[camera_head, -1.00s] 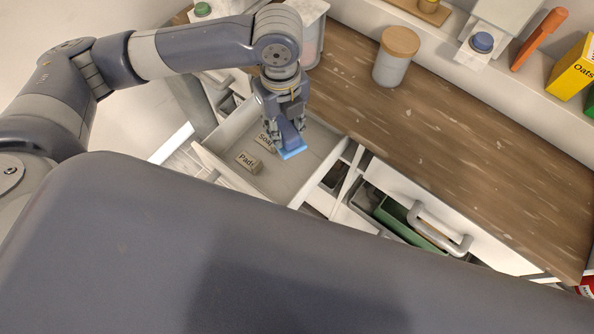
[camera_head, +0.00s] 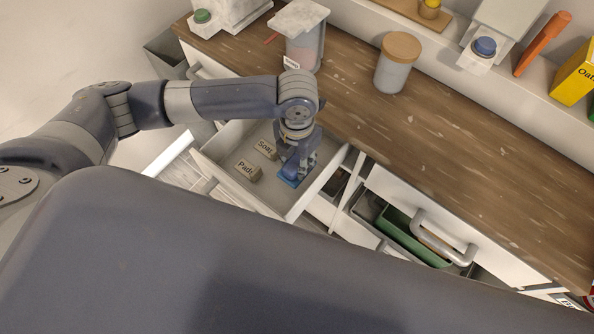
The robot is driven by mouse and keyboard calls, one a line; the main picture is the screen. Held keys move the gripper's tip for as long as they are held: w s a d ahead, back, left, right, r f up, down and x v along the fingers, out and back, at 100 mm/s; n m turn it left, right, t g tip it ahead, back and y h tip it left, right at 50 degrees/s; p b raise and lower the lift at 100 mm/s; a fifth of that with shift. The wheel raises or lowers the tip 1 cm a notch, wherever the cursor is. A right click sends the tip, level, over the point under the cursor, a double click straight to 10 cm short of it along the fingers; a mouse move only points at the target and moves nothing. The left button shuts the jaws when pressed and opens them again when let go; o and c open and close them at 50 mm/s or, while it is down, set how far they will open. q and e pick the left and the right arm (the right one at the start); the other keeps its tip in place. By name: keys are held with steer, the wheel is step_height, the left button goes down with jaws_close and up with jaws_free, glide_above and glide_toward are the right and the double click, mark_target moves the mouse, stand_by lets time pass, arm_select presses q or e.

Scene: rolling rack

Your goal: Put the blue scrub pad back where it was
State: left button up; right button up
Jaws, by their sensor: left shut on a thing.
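The blue scrub pad (camera_head: 290,181) is at the tips of my left gripper (camera_head: 291,173), which is shut on it. The pad is inside the outline of an open light-grey drawer (camera_head: 231,190), near its right side. I cannot tell whether it touches the drawer floor. My right gripper is not in view.
A wooden counter (camera_head: 400,140) runs behind the drawer, with a grey wooden-lidded canister (camera_head: 393,70) on it. The drawer's left front part is free.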

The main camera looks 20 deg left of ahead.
mark_target(297, 160)
arm_select(q)
steer(key=shift+f, duration=2.75)
steer(key=shift+f, duration=0.2)
steer(key=o, duration=1)
steer(key=shift+o, duration=0.2)
step_height(297, 160, up, 12)
steer(key=shift+r+b, duration=0.25)
steer(key=shift+b, duration=0.05)
